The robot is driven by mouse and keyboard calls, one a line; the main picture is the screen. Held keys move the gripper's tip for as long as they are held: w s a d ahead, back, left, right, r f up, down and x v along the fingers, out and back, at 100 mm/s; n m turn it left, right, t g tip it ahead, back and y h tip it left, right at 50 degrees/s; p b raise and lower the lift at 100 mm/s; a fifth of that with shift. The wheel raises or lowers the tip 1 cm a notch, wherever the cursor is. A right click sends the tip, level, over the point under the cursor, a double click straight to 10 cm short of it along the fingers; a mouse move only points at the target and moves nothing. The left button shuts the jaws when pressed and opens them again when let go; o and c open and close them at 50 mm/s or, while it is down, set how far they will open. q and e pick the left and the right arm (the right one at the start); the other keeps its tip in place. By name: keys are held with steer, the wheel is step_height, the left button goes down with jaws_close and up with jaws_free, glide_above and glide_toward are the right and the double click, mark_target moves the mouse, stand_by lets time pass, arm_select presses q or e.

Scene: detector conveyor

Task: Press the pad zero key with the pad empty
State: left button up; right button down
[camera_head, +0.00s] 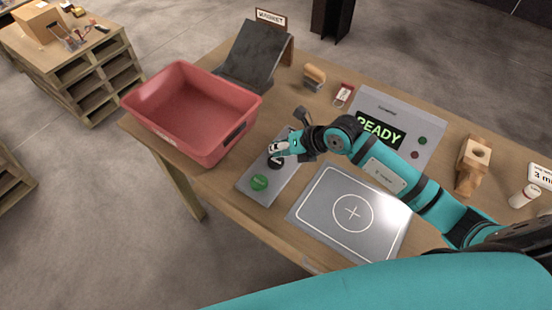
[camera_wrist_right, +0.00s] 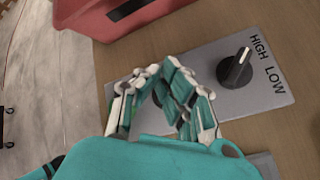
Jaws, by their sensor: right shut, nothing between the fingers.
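The grey pad (camera_head: 352,212) with a white circle and cross lies on the table, and nothing rests on it. Left of it is a grey key panel (camera_head: 249,190) with a round green key (camera_head: 259,182); its lettering is too small to read. My right gripper (camera_head: 277,153) is shut and empty over the panel's middle, beyond the green key and apart from it in the picture. A dark round part under the fingertips is mostly hidden. In the right wrist view the fingers (camera_wrist_right: 160,73) come together over the panel. My left gripper is out of view.
A black knob (camera_wrist_right: 237,70) marked HIGH and LOW is on the panel. A red bin (camera_head: 180,115) stands close on the left. A display (camera_head: 380,131) reads READY behind my right forearm.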

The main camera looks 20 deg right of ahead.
mark_target(277, 160)
step_height(277, 160, up, 5)
steer(key=p, duration=0.3)
steer(key=shift+f, duration=0.15)
steer(key=shift+s+f, duration=0.1)
stand_by(0.6)
